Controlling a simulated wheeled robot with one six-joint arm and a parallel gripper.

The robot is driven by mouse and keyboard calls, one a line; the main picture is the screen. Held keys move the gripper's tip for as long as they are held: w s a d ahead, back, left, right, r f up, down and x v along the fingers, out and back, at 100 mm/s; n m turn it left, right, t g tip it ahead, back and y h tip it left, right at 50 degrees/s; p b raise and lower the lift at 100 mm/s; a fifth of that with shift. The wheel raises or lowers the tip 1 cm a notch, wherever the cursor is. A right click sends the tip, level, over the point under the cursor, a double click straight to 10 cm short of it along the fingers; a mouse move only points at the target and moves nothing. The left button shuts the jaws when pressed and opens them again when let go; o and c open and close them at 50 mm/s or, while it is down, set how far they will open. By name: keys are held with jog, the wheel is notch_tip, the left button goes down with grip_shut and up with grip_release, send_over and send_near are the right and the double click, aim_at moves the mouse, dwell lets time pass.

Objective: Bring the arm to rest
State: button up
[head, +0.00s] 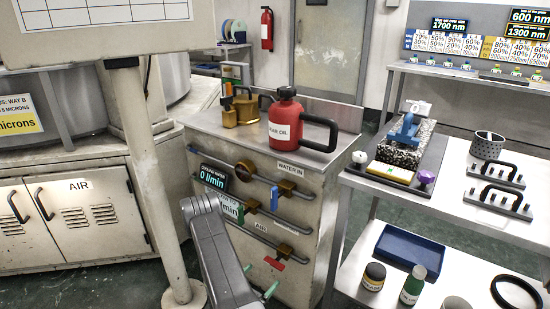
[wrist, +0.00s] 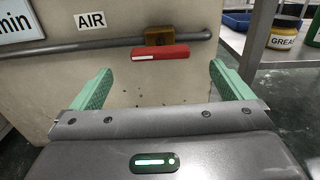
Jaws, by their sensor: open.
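My arm reaches forward from the bottom of the head view, low in front of the grey cabinet (head: 305,255). My gripper (head: 260,279) is at its end, with green fingertips near the lowest pipe. In the wrist view my gripper (wrist: 160,70) has its two green fingers wide apart with nothing between them. Beyond the fingers, a red valve handle (wrist: 160,53) lies level under a brass valve body (wrist: 160,37) on a pipe marked AIR. The fingers do not appear to touch the handle. The red handle (head: 274,263) also shows in the head view.
A red oil can (head: 287,122) stands on the cabinet top. A white post (head: 150,180) stands left of my arm. A bench (head: 460,265) at right holds a blue tray (head: 408,247) and jars.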

aim_at(272, 265)
jog(key=b+x, duration=0.1)
jog(key=x, duration=0.9)
jog(key=shift+w+d+b, duration=0.15)
jog(key=shift+b, duration=0.15)
jog(key=m+p, duration=0.2)
jog(key=m, duration=0.2)
jog(key=shift+r, duration=0.15)
jog(key=p+v, duration=0.2)
jog(key=v, duration=1.2)
jog(key=shift+d, duration=0.1)
